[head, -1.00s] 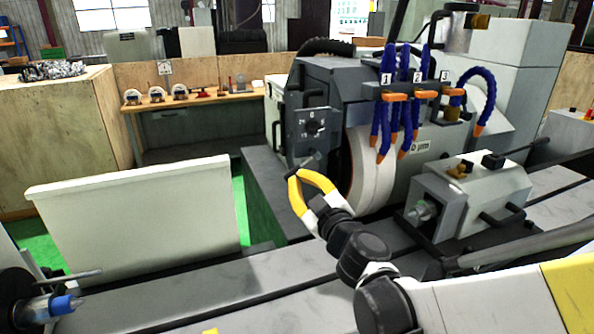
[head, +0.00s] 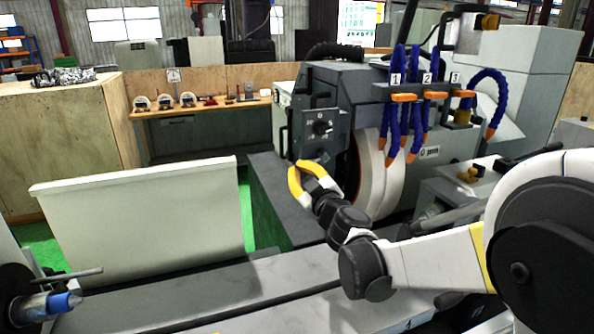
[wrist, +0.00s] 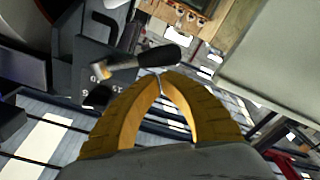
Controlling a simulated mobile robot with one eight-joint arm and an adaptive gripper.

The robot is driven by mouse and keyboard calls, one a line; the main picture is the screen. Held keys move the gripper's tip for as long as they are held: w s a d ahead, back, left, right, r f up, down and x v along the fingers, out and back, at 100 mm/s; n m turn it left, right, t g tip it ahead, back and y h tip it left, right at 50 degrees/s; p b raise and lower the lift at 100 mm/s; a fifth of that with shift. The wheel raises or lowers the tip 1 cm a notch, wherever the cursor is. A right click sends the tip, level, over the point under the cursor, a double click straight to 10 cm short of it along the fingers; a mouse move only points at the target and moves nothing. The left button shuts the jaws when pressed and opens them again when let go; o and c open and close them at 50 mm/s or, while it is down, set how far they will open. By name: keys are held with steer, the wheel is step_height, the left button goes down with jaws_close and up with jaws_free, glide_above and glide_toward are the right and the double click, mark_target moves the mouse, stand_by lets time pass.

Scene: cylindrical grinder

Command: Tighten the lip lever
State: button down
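A lever with a dark rounded handle (wrist: 158,57) and a pale metal shaft, likely the lip lever, sticks out from a dark marked plate (wrist: 92,75) in the wrist view. In the head view this plate, with its round knob (head: 321,128), is on the front of the grey grinder. My gripper's yellow fingers (wrist: 160,76) curve together and their tips meet, with nothing seen between them. In the wrist view the tips appear just below the handle; contact cannot be told. In the head view my gripper (head: 293,168) is just below and left of the plate.
The grinding wheel (head: 365,172) and blue coolant hoses (head: 416,95) are right of the plate. A pale guard panel (head: 145,215) stands at left. A workbench (head: 210,108) is behind. A spindle with a blue tip (head: 62,303) is at lower left.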

steer(key=shift+d+f+n+b, duration=0.15)
steer(key=shift+f+n+b, duration=0.25)
steer(key=shift+f+n, duration=0.45)
stand_by(0.3)
steer(key=shift+w+d+f+n, duration=0.1)
steer(key=shift+n, duration=0.45)
steer(key=w+d+f+n+b, duration=0.1)
steer(key=d+f+n+b, duration=0.1)
steer(key=d+f+n, duration=0.2)
steer(key=n, duration=0.3)
steer(key=shift+w+n+g, duration=0.35)
steer(key=shift+n+g, duration=0.05)
steer(key=shift+d+f, duration=0.1)
steer(key=shift+d, duration=0.1)
steer(key=shift+a, duration=0.1)
